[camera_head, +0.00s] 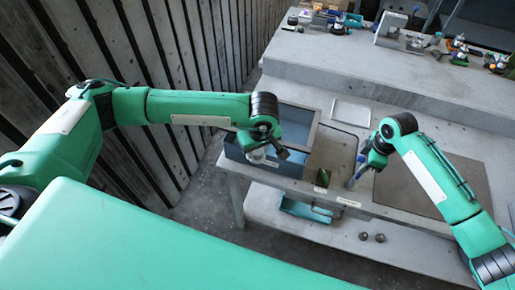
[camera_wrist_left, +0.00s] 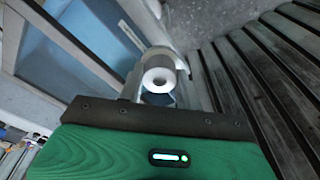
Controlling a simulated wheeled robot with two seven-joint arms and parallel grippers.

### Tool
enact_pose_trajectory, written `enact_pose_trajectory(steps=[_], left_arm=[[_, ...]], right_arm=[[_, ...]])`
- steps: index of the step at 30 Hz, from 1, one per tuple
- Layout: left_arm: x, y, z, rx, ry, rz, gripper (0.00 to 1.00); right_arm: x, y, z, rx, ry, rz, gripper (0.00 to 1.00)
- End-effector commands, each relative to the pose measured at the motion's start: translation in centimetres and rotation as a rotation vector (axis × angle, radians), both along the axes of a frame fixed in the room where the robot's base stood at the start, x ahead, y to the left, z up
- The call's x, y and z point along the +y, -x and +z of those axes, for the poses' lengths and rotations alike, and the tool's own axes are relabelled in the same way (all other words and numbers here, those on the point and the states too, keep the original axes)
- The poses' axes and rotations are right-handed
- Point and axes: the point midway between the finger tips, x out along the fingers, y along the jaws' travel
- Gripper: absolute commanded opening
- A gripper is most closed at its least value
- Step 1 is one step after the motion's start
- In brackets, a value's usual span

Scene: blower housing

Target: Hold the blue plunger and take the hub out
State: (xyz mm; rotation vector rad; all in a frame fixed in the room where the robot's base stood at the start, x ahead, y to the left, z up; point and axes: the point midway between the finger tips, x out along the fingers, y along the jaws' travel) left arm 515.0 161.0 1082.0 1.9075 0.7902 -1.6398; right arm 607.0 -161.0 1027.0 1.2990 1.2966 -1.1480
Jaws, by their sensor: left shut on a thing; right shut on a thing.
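My left gripper (camera_head: 268,152) is over the blue bin at the left end of the bench. In the left wrist view a pale grey round part with a dark central hole, which looks like the hub (camera_wrist_left: 158,79), sits at the left gripper, which is shut on it. My right gripper (camera_head: 366,166) is at the bench's middle, shut on a small blue part that looks like the blue plunger (camera_head: 359,168). The plunger is small here, and the right fingers' exact contact is hard to see. The housing is not clearly visible.
The blue bin (camera_head: 236,152) has high walls. A dark mat (camera_head: 415,185) lies partly behind my right arm. Several parts stand on the rear table (camera_head: 330,65). Two round items (camera_head: 371,237) lie on the lower shelf.

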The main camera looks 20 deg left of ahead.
Motion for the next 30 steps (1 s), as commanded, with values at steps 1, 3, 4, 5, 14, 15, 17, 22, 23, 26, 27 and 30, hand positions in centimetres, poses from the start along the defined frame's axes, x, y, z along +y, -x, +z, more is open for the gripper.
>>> enact_pose_trajectory(steps=[1,3,4,5,14,15,17,22,23,26,27,30], left_arm=[[0.0,0.0,0.0,0.000,0.000,0.000,0.05],[0.0,0.0,0.0,0.000,0.000,0.000,0.05],[0.0,0.0,0.0,0.000,0.000,0.000,0.05],[0.0,0.0,0.0,0.000,0.000,0.000,0.05],[0.0,0.0,0.0,0.000,0.000,0.000,0.05],[0.0,0.0,0.0,0.000,0.000,0.000,0.05],[0.0,0.0,0.0,0.000,0.000,0.000,0.05],[0.0,0.0,0.0,0.000,0.000,0.000,0.05],[0.0,0.0,0.0,0.000,0.000,0.000,0.05],[0.0,0.0,0.0,0.000,0.000,0.000,0.05],[0.0,0.0,0.0,0.000,0.000,0.000,0.05],[0.0,0.0,0.0,0.000,0.000,0.000,0.05]], right_arm=[[0.0,0.1,-0.1,0.002,0.000,0.000,0.00],[0.0,0.1,-0.2,0.002,0.000,0.000,0.27],[0.0,0.1,-0.1,0.002,0.000,0.000,0.33],[0.0,0.1,-0.1,0.002,0.000,0.000,0.39],[0.0,0.0,0.0,0.001,0.000,0.000,0.40],[0.0,0.0,0.2,0.001,0.000,0.000,0.40],[-0.1,0.0,0.6,0.000,0.001,-0.001,0.40],[-0.4,-0.1,3.5,-0.003,0.000,0.001,0.40],[-0.5,-0.1,4.2,-0.002,-0.001,0.001,0.40],[-0.8,-0.1,6.4,-0.003,0.000,0.001,0.40],[-0.9,-0.1,7.2,-0.002,-0.001,0.000,0.40],[-1.1,-0.1,9.1,-0.002,0.000,0.001,0.40]])
